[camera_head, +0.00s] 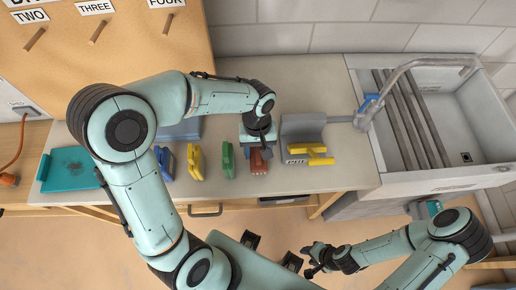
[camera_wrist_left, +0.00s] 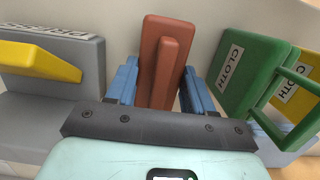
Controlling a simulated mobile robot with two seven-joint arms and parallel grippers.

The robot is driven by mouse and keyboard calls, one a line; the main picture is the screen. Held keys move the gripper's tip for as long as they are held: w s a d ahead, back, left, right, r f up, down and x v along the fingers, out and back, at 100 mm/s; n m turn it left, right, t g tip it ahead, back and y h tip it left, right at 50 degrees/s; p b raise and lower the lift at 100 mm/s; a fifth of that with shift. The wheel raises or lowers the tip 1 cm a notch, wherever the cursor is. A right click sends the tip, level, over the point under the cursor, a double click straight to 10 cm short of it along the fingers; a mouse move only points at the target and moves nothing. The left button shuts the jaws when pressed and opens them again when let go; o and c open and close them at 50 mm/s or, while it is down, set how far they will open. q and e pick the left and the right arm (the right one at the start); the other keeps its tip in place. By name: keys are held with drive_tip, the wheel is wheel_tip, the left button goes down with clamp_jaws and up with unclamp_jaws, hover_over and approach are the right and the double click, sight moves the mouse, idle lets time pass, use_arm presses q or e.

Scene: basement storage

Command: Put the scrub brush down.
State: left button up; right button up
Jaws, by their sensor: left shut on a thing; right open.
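The scrub brush (camera_head: 259,165) is a reddish-brown block with a raised bar along it, seen near the front edge of the counter. In the left wrist view the scrub brush (camera_wrist_left: 164,62) stands between the blue fingers of my left gripper (camera_wrist_left: 160,92). My left gripper (camera_head: 256,148) is shut on it, reaching down from above. Whether the brush touches the counter (camera_head: 315,72) cannot be told. My right gripper (camera_head: 314,262) is open and empty, low in front of the counter, away from the brush.
A grey block (camera_head: 302,130) with a yellow handle stands close right of the brush. Green (camera_head: 228,160), yellow (camera_head: 195,162) and blue (camera_head: 165,162) cloth-labelled pieces stand to the left. A teal tray (camera_head: 68,171) lies at far left. A sink with a tap (camera_head: 410,66) is at right.

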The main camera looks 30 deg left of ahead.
use_arm(q)
drive_tip(key=shift+f, duration=0.15)
drive_tip(key=o, duration=1.3)
use_arm(e)
drive_tip(key=shift+s+f, duration=0.1)
use_arm(q)
drive_tip(key=shift+r, duration=0.4)
wheel_tip(320, 180, up, 12)
drive_tip(key=w+p, duration=0.1)
drive_tip(key=shift+w+a+f+p, duration=0.25)
drive_tip(key=shift+a+p, duration=0.1)
drive_tip(key=shift+a, duration=0.1)
use_arm(e)
drive_tip(key=shift+w+r, duration=0.4)
drive_tip(key=shift+r, duration=0.2)
drive_tip(key=shift+w+r, duration=0.4)
drive_tip(key=shift+r, duration=0.2)
